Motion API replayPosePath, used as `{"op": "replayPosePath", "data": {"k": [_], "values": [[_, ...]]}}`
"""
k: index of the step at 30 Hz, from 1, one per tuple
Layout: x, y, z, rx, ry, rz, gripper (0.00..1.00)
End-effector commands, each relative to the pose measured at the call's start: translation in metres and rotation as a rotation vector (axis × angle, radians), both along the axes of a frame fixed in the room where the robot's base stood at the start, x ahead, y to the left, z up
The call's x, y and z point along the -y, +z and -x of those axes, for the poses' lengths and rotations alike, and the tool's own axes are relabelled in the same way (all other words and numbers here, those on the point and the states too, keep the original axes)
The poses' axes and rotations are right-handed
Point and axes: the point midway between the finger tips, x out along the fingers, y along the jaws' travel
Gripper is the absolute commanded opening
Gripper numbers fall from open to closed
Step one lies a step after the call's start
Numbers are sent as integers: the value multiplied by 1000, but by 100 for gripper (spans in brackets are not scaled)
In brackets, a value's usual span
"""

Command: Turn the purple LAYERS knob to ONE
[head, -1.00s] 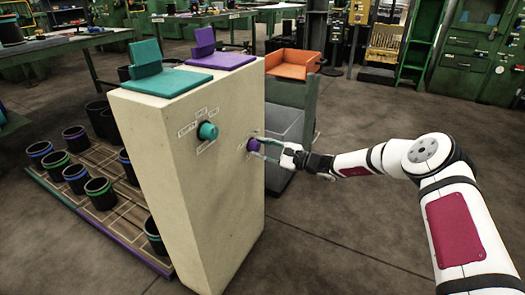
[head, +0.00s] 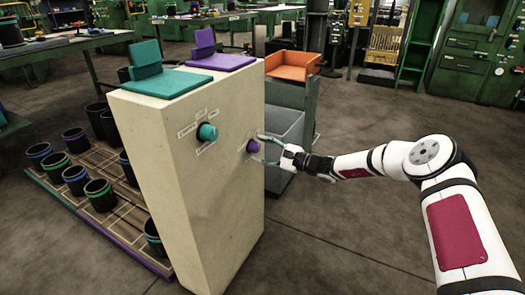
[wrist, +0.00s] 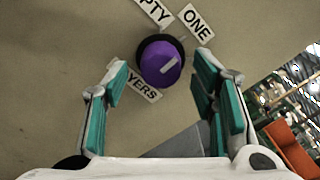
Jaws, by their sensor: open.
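The purple LAYERS knob (head: 253,146) is on the front face of the pale cabinet (head: 225,185). In the wrist view the knob (wrist: 155,66) is round, with a pale bar slanting up to the right on its face. The ONE label (wrist: 196,22) is at its upper right, a partly cut EMPTY label (wrist: 154,11) above it, and the LAYERS label (wrist: 141,86) below. My gripper (head: 263,149) is open in front of the knob. Its teal-padded fingers stand to either side of the knob, with gaps visible; I see no contact.
A teal knob (head: 207,132) with its own labels is on the same face to the left. An orange tray (head: 292,64) tops a green cart behind the cabinet. Several black pots stand on a mat at left. The floor at front right is clear.

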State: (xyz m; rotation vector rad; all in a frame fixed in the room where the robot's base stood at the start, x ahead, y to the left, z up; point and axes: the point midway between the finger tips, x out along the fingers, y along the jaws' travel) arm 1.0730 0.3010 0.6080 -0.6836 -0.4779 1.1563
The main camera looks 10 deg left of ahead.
Motion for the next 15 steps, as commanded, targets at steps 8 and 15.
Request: {"op": "replayPosePath", "data": {"k": [8,15], "values": [[22,0,7,-1,-2,0,52],[68,0,24,-1,-3,0,52]]}}
